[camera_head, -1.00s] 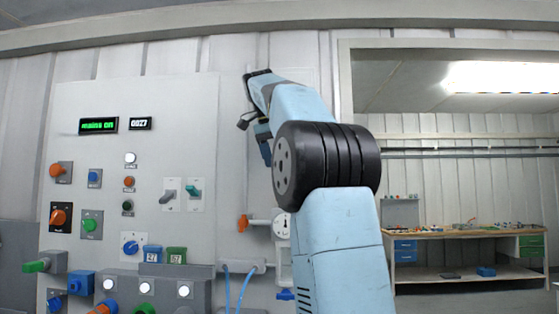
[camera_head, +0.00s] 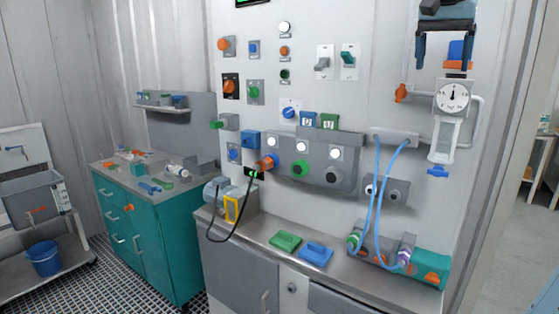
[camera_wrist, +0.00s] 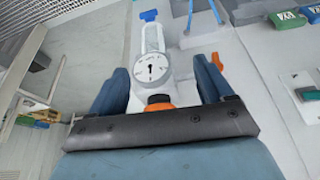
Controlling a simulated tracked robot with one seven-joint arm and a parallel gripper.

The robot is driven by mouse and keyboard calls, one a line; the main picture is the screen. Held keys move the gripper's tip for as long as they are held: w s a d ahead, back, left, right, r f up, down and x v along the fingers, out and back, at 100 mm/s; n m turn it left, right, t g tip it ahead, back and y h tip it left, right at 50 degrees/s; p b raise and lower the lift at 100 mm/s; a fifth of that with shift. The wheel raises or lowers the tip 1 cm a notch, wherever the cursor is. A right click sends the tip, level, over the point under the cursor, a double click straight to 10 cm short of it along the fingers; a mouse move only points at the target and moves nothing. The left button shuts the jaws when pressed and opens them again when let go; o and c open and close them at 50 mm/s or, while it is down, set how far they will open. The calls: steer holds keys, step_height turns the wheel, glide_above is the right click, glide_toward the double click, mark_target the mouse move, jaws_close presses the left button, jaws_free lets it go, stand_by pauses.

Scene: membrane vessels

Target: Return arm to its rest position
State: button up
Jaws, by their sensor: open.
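My gripper (camera_head: 445,60) is at the top right of the head view, in front of the wall panel above the round gauge (camera_head: 453,97). In the wrist view my gripper (camera_wrist: 160,68) has its two blue fingers spread wide apart, with nothing held between them. The white gauge (camera_wrist: 151,68) shows beyond and between the fingers there. An orange part (camera_wrist: 158,104) shows close to the gripper's dark bar; I cannot tell how far it is from the fingers. Most of my arm is outside the head view.
The panel (camera_head: 385,100) carries several knobs, switches and lamps. An orange handle (camera_head: 401,93) sits left of the gauge. Blue hoses (camera_head: 377,200) hang to fittings on the grey counter (camera_head: 335,275). A teal cabinet (camera_head: 150,235) and a blue bucket (camera_head: 44,258) stand left; the floor grating is clear.

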steer(key=s+a+f+n+y, duration=0.1)
steer(key=s+a+f+n, duration=0.1)
steer(key=s+f, duration=0.4)
steer(key=s+a+f+n+t, duration=0.1)
steer(key=s+a+f+n, duration=0.2)
steer(key=f, duration=0.9)
steer(key=s+a+f+n+t+y, duration=0.1)
steer(key=s+a+f+n, duration=0.1)
steer(key=s+a+f, duration=0.3)
steer(key=s+f, duration=0.4)
steer(key=shift+f+n+y, duration=0.25)
steer(key=shift+n+y, duration=0.05)
steer(key=shift+n, duration=0.1)
steer(key=shift+a, duration=0.1)
